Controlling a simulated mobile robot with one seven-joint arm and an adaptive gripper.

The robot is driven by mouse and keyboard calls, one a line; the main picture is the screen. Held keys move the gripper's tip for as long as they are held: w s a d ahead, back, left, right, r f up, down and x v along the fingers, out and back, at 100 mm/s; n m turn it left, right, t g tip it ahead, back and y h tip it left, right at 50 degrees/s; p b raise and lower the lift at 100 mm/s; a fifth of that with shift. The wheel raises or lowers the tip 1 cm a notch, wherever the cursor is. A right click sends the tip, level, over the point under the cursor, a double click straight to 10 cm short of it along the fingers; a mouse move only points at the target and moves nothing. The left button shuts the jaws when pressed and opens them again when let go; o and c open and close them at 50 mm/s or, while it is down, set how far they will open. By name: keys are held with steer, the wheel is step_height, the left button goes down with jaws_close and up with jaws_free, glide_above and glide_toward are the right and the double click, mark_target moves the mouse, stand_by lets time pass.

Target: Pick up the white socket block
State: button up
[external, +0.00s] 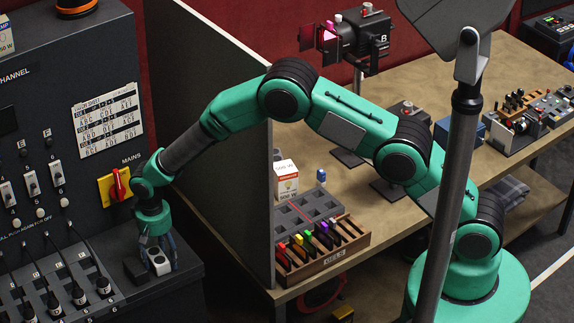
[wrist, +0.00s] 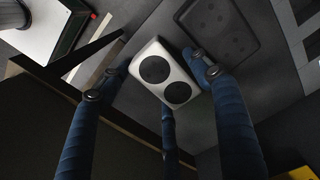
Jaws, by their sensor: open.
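The white socket block (external: 159,262) sits on the dark ledge at the lower left, below the panel. In the wrist view it is a pale block (wrist: 163,72) with two round black sockets on its face. My gripper (external: 158,248) is right above and around it, pointing down. In the wrist view its blue fingers (wrist: 160,78) are spread, one on each side of the block, and a third finger shows below it. Whether any finger touches the block cannot be told.
A dark block (external: 135,271) stands just left of the white block; a dark plate with round recesses (wrist: 215,28) lies beyond it in the wrist view. Plugged cables (external: 78,292) stand to the left. The panel with a red mains switch (external: 119,184) rises behind. A dark partition (external: 215,120) stands to the right.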

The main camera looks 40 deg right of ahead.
mark_target(160, 254)
steer(key=shift+c, duration=0.3)
steer(key=c, duration=1)
step_height(160, 254, up, 18)
steer(key=b, duration=0.1)
steer(key=shift+b, duration=0.3)
